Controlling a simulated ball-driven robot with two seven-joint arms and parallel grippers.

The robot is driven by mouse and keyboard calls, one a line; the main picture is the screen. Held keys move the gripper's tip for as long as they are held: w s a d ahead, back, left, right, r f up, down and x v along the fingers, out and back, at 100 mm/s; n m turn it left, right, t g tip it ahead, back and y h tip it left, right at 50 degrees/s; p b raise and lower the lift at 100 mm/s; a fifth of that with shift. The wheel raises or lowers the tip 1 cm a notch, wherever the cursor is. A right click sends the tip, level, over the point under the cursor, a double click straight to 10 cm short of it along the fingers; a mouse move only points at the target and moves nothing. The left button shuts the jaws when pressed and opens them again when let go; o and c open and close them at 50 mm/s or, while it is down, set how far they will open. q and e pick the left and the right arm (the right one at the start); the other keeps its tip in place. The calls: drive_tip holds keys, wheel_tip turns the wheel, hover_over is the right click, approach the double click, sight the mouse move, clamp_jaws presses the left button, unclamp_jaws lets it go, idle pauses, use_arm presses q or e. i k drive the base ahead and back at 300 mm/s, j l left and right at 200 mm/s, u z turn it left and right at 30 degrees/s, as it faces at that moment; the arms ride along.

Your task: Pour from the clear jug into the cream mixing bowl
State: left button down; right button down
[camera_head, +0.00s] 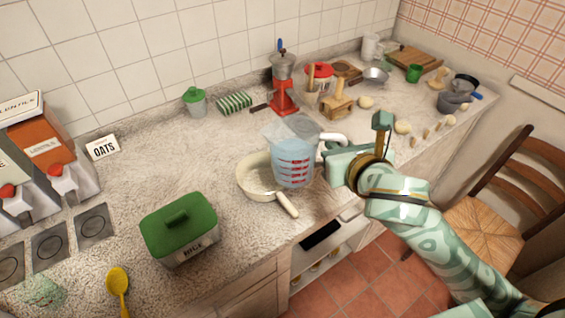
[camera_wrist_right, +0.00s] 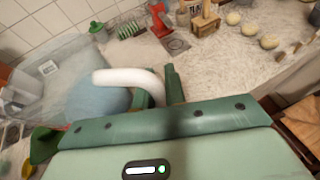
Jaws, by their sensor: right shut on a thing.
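The clear jug (camera_head: 293,172) has red markings and holds pale blue liquid. It looks roughly upright, in front of the right part of a cream round vessel (camera_head: 248,172). That vessel has a stubby handle toward me and looks like a shallow pan; I see no other cream bowl. The jug hides part of it, and I cannot tell the gap between them. My right gripper (camera_head: 333,160) is shut on the jug's white handle. In the right wrist view the handle (camera_wrist_right: 128,77) sits at the fingers (camera_wrist_right: 160,92), with blue liquid (camera_wrist_right: 95,103) left of it. My left gripper is not in view.
A green rice box (camera_head: 180,232) stands at the front left, with a yellow spoon (camera_head: 118,283) beside it. A red grinder (camera_head: 283,92) and wooden block (camera_head: 337,107) stand behind the jug. Bare counter lies left of the cream vessel. A chair (camera_head: 495,205) stands at right.

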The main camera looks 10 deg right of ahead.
sight(253, 174)
drive_tip(key=u, duration=1.35)
drive_tip(key=k+l+u, duration=0.2)
drive_tip(key=l, duration=0.3)
drive_tip(key=k+l+u, duration=0.2)
drive_tip(key=k+l, duration=0.2)
drive_tip(key=l, duration=0.1)
